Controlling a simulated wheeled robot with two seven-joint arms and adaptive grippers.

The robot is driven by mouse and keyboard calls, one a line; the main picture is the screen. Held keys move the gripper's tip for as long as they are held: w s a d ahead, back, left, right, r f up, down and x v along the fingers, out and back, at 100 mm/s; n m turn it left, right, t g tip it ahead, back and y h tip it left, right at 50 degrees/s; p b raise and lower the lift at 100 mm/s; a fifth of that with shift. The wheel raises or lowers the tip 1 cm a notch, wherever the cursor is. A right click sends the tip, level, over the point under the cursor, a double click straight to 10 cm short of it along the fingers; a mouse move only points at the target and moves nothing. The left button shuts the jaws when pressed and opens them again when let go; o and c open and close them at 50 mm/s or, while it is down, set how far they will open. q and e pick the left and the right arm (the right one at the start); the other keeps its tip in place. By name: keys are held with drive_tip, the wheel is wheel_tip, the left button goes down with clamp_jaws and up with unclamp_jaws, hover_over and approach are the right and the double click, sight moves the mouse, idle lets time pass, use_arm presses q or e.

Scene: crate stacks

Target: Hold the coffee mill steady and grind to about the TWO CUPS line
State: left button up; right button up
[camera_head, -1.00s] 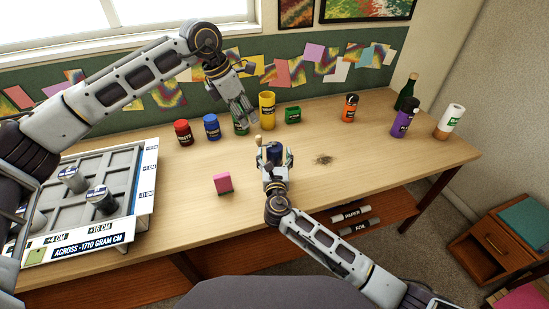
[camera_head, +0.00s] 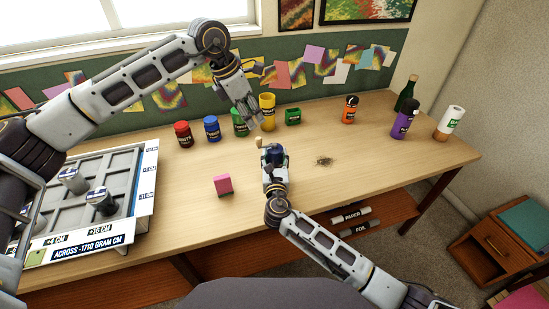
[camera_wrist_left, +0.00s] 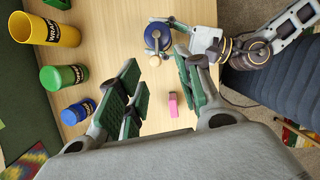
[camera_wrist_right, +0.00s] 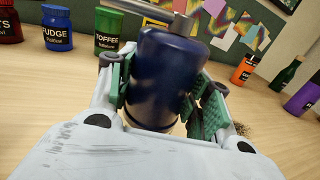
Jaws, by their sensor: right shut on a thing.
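The coffee mill (camera_head: 278,153) is a dark blue upright cylinder on the table, with a crank on top ending in a pale wooden knob (camera_head: 259,143). The right wrist view shows the mill's blue body (camera_wrist_right: 160,75) between the green pads of my right gripper (camera_wrist_right: 165,98), which is shut on it. In the left wrist view the mill's top (camera_wrist_left: 158,36) and its knob (camera_wrist_left: 154,61) lie beyond my left gripper (camera_wrist_left: 155,92). My left gripper is open and empty, above and behind the mill in the head view (camera_head: 254,122). No cup line is readable.
A pink block (camera_head: 222,184) stands left of the mill. Red (camera_head: 183,135), blue (camera_head: 212,129), green (camera_head: 241,122) and yellow (camera_head: 268,112) containers line the back. A dark brown patch (camera_head: 324,161) lies right of the mill. A grey tray (camera_head: 128,205) is at left.

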sight(258, 138)
use_arm(q)
drive_tip(key=m+y, duration=0.1)
drive_tip(key=m, duration=0.6)
drive_tip(key=w+d+f+m+y, duration=0.1)
drive_tip(key=m, duration=0.5)
drive_tip(key=w+m+t, duration=0.1)
drive_tip(key=m, duration=0.6)
drive_tip(key=shift+d+f+m+y, duration=0.15)
drive_tip(key=shift+d+m+y, duration=0.15)
drive_tip(key=shift+d+y, duration=0.1)
drive_tip(key=shift+a+m, duration=0.1)
drive_tip(key=shift+m, duration=2.5)
drive_tip(key=shift+f, duration=0.1)
drive_tip(key=shift+f, duration=4.45)
